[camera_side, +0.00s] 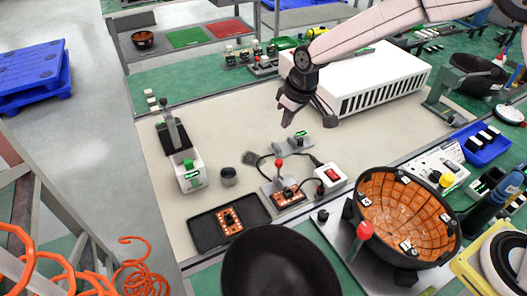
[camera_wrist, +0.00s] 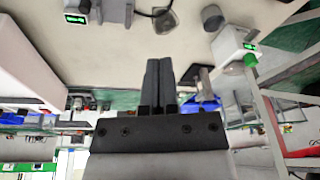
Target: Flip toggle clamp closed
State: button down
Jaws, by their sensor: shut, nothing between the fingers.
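A toggle clamp (camera_side: 280,176) with a red-tipped handle stands beside an orange circuit board (camera_side: 287,194) on the beige mat. Its handle looks upright. My gripper (camera_side: 287,117) is above the mat, behind and above the clamp, and clear of it. The two dark fingers (camera_wrist: 158,84) are together with nothing between them. I cannot make out the clamp in the wrist view.
A white box with a red switch (camera_side: 332,176) stands right of the clamp, with a cable. A black tray (camera_side: 203,233) holds another orange board. A white vented unit (camera_side: 385,85) stands behind. The mat (camera_side: 225,115) left of my gripper is clear.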

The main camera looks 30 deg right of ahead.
jog(key=shift+n, duration=0.5)
jog(key=w+a, duration=0.1)
jog(key=a, duration=0.1)
jog(key=w+a+f, duration=0.1)
jog(key=a, duration=0.1)
jog(key=shift+w, duration=0.35)
jog(key=shift+f, duration=0.15)
notch_tip(320, 180, down, 9)
jog(key=s, duration=0.1)
jog(key=shift+s+d, duration=0.15)
jog(key=shift+s, duration=0.15)
dwell(0.5)
jog(key=shift+s+r, duration=0.15)
jog(key=shift+s, duration=0.4)
jog(key=shift+s+r, duration=0.15)
jog(key=shift+s, duration=0.35)
jog(key=shift+w, duration=0.15)
